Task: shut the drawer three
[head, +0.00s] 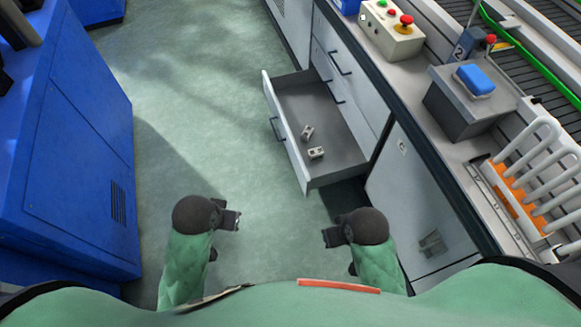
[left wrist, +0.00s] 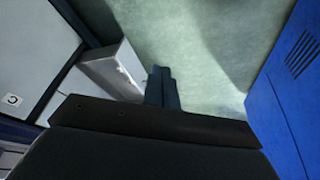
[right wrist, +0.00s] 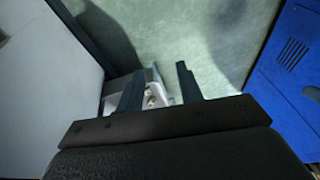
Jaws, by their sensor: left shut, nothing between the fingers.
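One drawer (head: 305,104) stands pulled out from the grey cabinet, below shut drawer fronts; I cannot read a number on it. Two small metal parts (head: 316,152) lie inside it. Its front, with a dark handle (head: 277,129), faces left in the head view. My left gripper (head: 234,220) is shut and empty, left of and nearer than the drawer. My right gripper (head: 328,238) is open and empty, just nearer than the drawer's near corner. The drawer also shows in the left wrist view (left wrist: 112,70) and beyond the right fingers in the right wrist view (right wrist: 155,88). Neither gripper touches it.
A blue cabinet (head: 70,140) stands on the left. Bare green floor (head: 200,90) lies between it and the drawer. The grey counter at right carries a button box (head: 392,32), a blue-topped block (head: 475,80) and a white rack (head: 545,150).

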